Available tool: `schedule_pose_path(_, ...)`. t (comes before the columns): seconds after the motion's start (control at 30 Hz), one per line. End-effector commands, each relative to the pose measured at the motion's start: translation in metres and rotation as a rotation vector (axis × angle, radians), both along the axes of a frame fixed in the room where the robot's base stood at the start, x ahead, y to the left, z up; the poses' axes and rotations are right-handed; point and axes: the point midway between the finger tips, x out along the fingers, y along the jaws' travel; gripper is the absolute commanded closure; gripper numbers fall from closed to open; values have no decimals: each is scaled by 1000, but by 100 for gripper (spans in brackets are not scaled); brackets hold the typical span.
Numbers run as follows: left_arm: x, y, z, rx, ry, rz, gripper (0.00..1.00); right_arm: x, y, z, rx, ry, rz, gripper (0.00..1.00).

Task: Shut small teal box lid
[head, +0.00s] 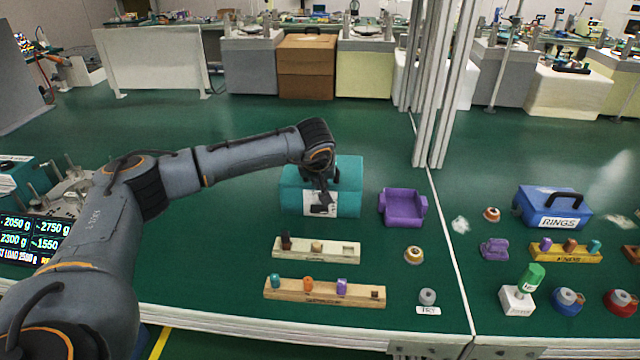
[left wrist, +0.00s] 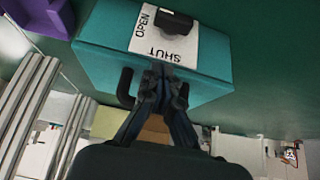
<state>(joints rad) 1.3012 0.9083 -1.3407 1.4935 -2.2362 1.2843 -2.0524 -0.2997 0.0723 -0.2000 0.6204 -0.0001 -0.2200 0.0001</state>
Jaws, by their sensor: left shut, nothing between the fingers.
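The teal box (head: 348,199) stands on the green bench at the middle in the head view. Its lid looks down, with no gap that I can make out. A white label with OPEN and SHUT and a black latch knob is on its front; the knob (left wrist: 173,22) shows in the left wrist view, with the box (left wrist: 105,55). A black handle (left wrist: 125,90) is on the lid, partly behind my fingers. My left gripper (head: 322,192) is shut and empty, over the box top; it also shows in the left wrist view (left wrist: 160,75). I cannot tell whether it touches the lid.
A purple tray (head: 403,208) stands right of the box. Two wooden peg strips (head: 290,251) (head: 330,294) lie in front of it. A grey ring (head: 427,297) and a blue RINGS box (head: 548,208) are further right. A metal frame post (head: 450,90) rises behind.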

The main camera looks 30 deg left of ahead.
Motion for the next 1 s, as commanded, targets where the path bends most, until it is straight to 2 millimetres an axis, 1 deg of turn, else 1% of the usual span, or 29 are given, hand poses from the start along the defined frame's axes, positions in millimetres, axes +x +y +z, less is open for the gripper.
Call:
schedule_pose_path(0.07,0,-1,6,0,-1,-1,100,0,-1,4,-1,0,1,43)
schedule_pose_path(0.17,0,-3,20,0,-1,-1,100,0,-4,15,-4,0,2,43)
schedule_pose_path(0.27,0,-7,41,-1,-2,0,100,0,-7,32,-8,0,2,43)
schedule_pose_path(0.3,0,-9,51,-1,-3,1,100,0,-8,39,-10,0,3,43)
schedule_pose_path(0.33,-6,-12,38,0,3,-2,100,0,-8,30,-10,0,3,43)
schedule_pose_path(0.37,-13,-14,31,0,5,-2,100,0,-8,24,-10,0,3,43)
schedule_pose_path(0.6,-57,-36,14,1,1,-2,100,-1,-7,11,-9,1,3,43)
schedule_pose_path(0.7,-70,-42,10,0,0,0,100,0,-7,8,-9,1,3,43)
schedule_pose_path(0.83,-81,-47,7,0,0,2,100,0,-8,6,-9,1,3,43)
schedule_pose_path(1.0,-85,-49,6,0,0,2,100,0,-7,6,-9,1,2,43)
